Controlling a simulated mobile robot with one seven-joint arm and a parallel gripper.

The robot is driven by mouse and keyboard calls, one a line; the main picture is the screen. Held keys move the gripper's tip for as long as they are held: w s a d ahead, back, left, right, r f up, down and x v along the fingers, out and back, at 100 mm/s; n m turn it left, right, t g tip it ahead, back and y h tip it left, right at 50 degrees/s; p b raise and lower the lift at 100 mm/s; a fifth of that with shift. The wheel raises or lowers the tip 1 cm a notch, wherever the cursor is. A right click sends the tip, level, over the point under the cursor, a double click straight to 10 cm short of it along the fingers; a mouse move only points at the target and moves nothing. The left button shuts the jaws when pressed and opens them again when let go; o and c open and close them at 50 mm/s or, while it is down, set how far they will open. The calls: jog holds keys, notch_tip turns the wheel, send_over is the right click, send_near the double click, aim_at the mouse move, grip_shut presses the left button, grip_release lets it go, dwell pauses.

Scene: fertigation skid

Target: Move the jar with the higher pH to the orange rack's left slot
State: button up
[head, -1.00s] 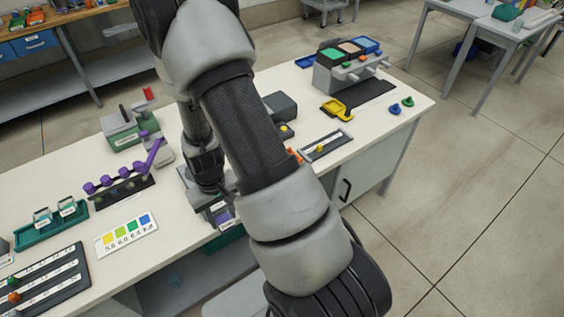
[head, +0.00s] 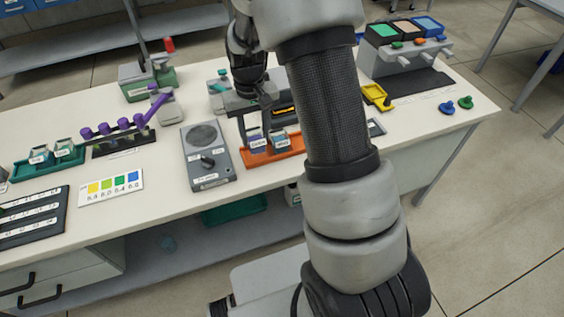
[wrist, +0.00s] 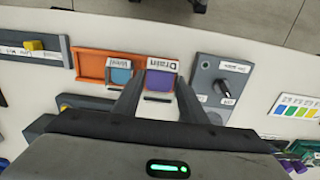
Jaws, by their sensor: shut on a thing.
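The orange rack (head: 262,158) stands near the front of the bench, right of the grey meter (head: 207,155). The purple-topped jar labelled Drain (wrist: 160,86) is between my gripper's fingers (wrist: 158,92), which are shut on it. In the head view the Drain jar (head: 257,143) is upright at the rack's left end; I cannot tell whether it rests in the slot. A teal-topped jar with a white label (wrist: 121,72) stands beside it in the rack; in the head view it is on the right (head: 280,139). My arm hides the rack's right end in the head view.
A teal rack (head: 48,163) with small labelled jars stands at the left. A colour card (head: 111,187) lies near the front edge. A purple-knobbed stand (head: 125,140) is behind. A yellow piece (head: 376,96) and the coloured-bin stand (head: 405,50) are to the right.

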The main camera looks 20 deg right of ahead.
jog(key=w+r+b, duration=0.1)
jog(key=r+b, duration=0.1)
jog(key=w+r+b, duration=0.1)
jog(key=b, duration=0.1)
jog(key=shift+w+r, duration=0.3)
jog(key=shift+r, duration=0.05)
notch_tip(320, 180, down, 9)
jog(key=shift+f+b, duration=0.15)
jog(key=shift+b, duration=0.7)
jog(key=o, duration=1.1)
jog(key=shift+f, duration=0.15)
